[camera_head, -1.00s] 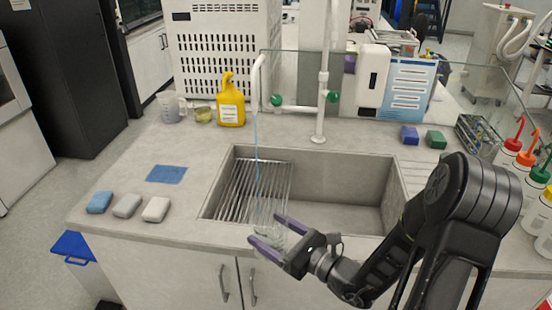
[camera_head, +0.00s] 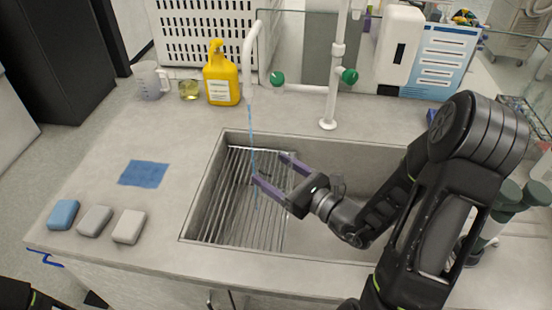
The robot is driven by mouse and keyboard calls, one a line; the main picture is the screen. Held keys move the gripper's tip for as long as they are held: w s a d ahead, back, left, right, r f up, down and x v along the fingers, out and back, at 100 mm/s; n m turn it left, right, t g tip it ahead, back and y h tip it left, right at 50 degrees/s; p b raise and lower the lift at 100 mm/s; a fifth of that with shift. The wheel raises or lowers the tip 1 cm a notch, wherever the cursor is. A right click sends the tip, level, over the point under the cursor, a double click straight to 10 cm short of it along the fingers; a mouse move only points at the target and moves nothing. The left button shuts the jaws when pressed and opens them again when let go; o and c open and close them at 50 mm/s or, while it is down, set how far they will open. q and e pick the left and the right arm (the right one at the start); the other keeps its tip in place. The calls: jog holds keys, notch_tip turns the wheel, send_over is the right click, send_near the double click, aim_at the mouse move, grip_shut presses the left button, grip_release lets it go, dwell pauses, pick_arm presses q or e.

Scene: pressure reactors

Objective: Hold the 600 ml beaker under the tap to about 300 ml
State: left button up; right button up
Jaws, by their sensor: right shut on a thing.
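My right gripper (camera_head: 272,168) reaches over the sink (camera_head: 340,150) from the right, its purple fingers spread around a clear glass beaker (camera_head: 270,176). The beaker is very faint; its rim, marks and water level cannot be read. The white tap (camera_head: 249,60) stands at the back of the sink, and a thin blue water stream (camera_head: 251,130) falls from it. The stream passes close to the left fingertip; I cannot tell whether it enters the beaker. My left gripper is not in view.
A metal drain rack (camera_head: 225,205) lies in the sink's left part. A yellow bottle (camera_head: 221,75), a jug (camera_head: 150,80) and a small dish of yellowish liquid (camera_head: 189,90) stand behind left. A blue cloth (camera_head: 144,173) and several sponges (camera_head: 95,220) lie on the left counter.

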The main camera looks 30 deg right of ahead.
aim_at(270, 160)
jog(key=shift+s+a+r, duration=0.1)
jog(key=shift+s, duration=0.05)
jog(key=shift+w, duration=0.2)
jog(key=shift+w+d, duration=0.15)
jog(key=shift+w, duration=1.25)
jog(key=shift+w+d, duration=0.1)
jog(key=shift+w, duration=1.3)
jog(key=w+b, duration=0.2)
jog(key=w, duration=0.7)
jog(key=shift+d, duration=0.3)
dwell(3.6)
